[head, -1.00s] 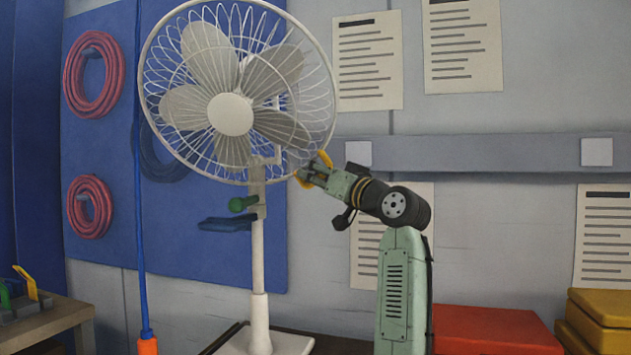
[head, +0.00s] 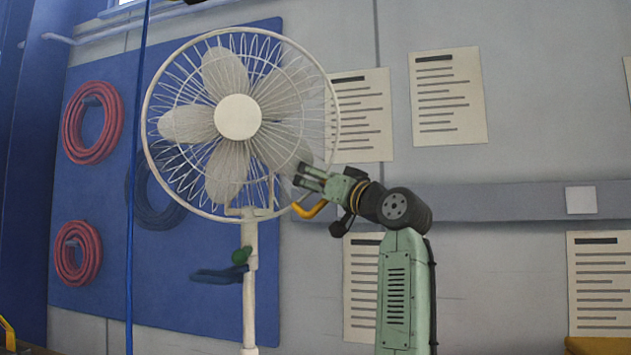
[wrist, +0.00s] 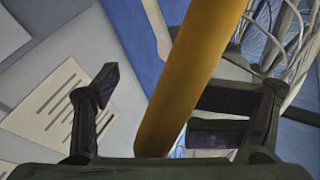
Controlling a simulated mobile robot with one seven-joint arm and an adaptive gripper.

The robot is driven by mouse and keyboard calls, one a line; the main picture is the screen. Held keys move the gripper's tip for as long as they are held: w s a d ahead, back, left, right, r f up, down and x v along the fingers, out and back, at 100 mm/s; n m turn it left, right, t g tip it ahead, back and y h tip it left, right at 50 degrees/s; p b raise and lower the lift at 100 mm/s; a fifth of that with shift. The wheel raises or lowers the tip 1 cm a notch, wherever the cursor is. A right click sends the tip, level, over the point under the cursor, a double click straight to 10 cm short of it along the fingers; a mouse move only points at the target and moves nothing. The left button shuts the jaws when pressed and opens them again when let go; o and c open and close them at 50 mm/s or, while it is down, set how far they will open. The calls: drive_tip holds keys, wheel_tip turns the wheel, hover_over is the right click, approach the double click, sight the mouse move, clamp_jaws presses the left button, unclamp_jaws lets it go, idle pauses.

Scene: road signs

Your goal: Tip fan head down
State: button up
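The white fan (head: 238,118) stands upright at centre-left in the head view. Its round wire cage faces me nearly level, with the hub near the cage's middle. A green knob (head: 241,256) sits on its white post (head: 249,300). My gripper (head: 306,180) is at the cage's lower right edge and overlaps it in the picture. A curved yellow bar (head: 312,208) shows just below the fingers. In the wrist view the yellow bar (wrist: 190,75) runs between my open fingers (wrist: 150,105), with a gap to the left finger. What the bar joins is hidden.
Behind is a blue wall board (head: 90,190) with red hose coils (head: 93,122). A grey rail (head: 490,202) and printed sheets (head: 447,95) are on the wall. A blue cord (head: 134,200) hangs left of the fan. The fan's base is out of view.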

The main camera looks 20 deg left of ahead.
drive_tip(key=shift+s+d+f, duration=0.1)
drive_tip(key=shift+s+d, duration=0.25)
drive_tip(key=shift+d, duration=0.05)
drive_tip(key=c, duration=0.5)
drive_tip(key=shift+s+d+b, duration=0.45)
drive_tip(key=shift+d+b, duration=0.05)
drive_tip(key=shift+c, duration=0.2)
drive_tip(key=shift+s+d+b, duration=0.25)
drive_tip(key=shift+s+d, duration=0.3)
drive_tip(key=shift+d, duration=0.35)
drive_tip(key=shift+s+d+b, duration=0.2)
drive_tip(key=shift+s+d, duration=0.35)
drive_tip(key=shift+d, duration=0.3)
drive_tip(key=shift+s+d+b, duration=0.35)
drive_tip(key=shift+s+d, duration=1.15)
drive_tip(key=shift+d, duration=0.3)
drive_tip(key=shift+c, duration=0.2)
